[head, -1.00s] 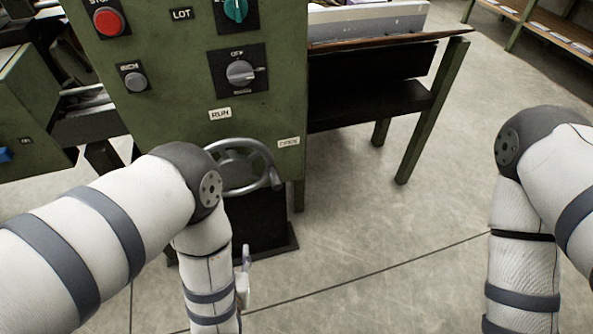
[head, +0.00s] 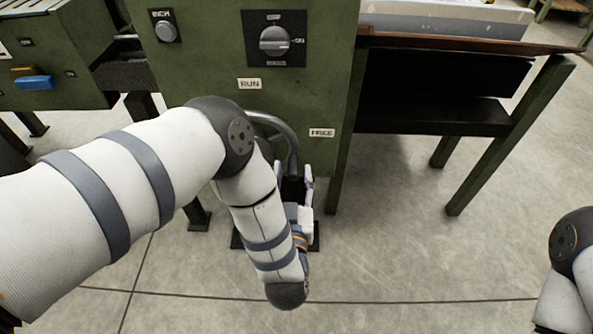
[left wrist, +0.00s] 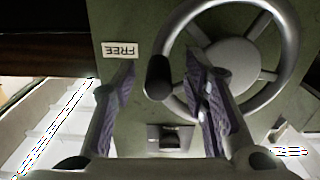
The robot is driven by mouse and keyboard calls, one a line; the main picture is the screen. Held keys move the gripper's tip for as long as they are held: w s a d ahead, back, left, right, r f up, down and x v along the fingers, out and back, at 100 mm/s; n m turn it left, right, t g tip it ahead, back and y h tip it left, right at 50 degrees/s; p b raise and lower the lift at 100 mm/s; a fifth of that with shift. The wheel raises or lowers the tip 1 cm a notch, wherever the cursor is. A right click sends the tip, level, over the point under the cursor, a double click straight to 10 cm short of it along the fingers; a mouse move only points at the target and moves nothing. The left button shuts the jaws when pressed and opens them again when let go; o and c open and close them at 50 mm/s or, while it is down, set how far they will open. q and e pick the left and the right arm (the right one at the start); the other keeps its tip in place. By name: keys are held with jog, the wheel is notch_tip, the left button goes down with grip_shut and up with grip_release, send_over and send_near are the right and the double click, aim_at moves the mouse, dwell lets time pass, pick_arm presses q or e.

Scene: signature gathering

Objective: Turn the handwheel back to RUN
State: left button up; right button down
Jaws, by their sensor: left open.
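The grey handwheel (head: 283,128) is on the front of the green machine, mostly hidden by my left arm in the head view. The RUN label (head: 249,84) is above it and the FREE label (head: 321,132) to its right. The left wrist view, upside down, shows the wheel (left wrist: 284,32), its dark handle knob (left wrist: 158,78) and the FREE label (left wrist: 120,50). My left gripper (head: 293,175) is open just below the wheel; in the wrist view its fingers (left wrist: 163,64) appear either side of the knob. Contact cannot be told. My right gripper is out of view.
The machine panel above the wheel carries a grey rotary switch (head: 274,41) and a push button (head: 166,31). A side table (head: 440,110) with green legs stands to the right. The floor in front is clear.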

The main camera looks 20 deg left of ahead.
pick_arm(q)
jog(key=shift+x, duration=1.2)
jog(key=shift+d+r, duration=0.1)
jog(key=shift+r, duration=0.1)
grip_shut()
